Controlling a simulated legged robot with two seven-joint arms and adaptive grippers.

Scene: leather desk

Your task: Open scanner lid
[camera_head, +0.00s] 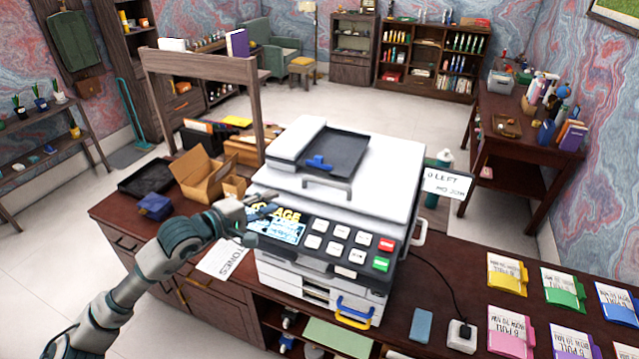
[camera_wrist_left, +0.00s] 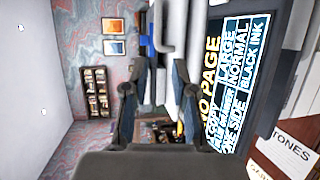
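The scanner (camera_head: 370,179) is a white and dark machine on the wooden desk, with its white lid lying shut on top. A grey bar handle (camera_head: 327,186) sits at the lid's front edge. My left gripper (camera_head: 266,207) is beside the front left of the scanner, near the blue-lit screen (camera_head: 278,227), left of the handle and apart from it. In the left wrist view, the fingers (camera_wrist_left: 156,88) stand apart, with nothing clearly between them; the screen (camera_wrist_left: 228,80) is to their right. My right gripper is out of view.
Cardboard boxes (camera_head: 206,174) and a dark tray (camera_head: 146,178) stand left of the scanner. A sign (camera_head: 448,183) stands at its right. A blue pad (camera_head: 421,325), a white socket (camera_head: 461,336) and several coloured folders lie on the desk's right part.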

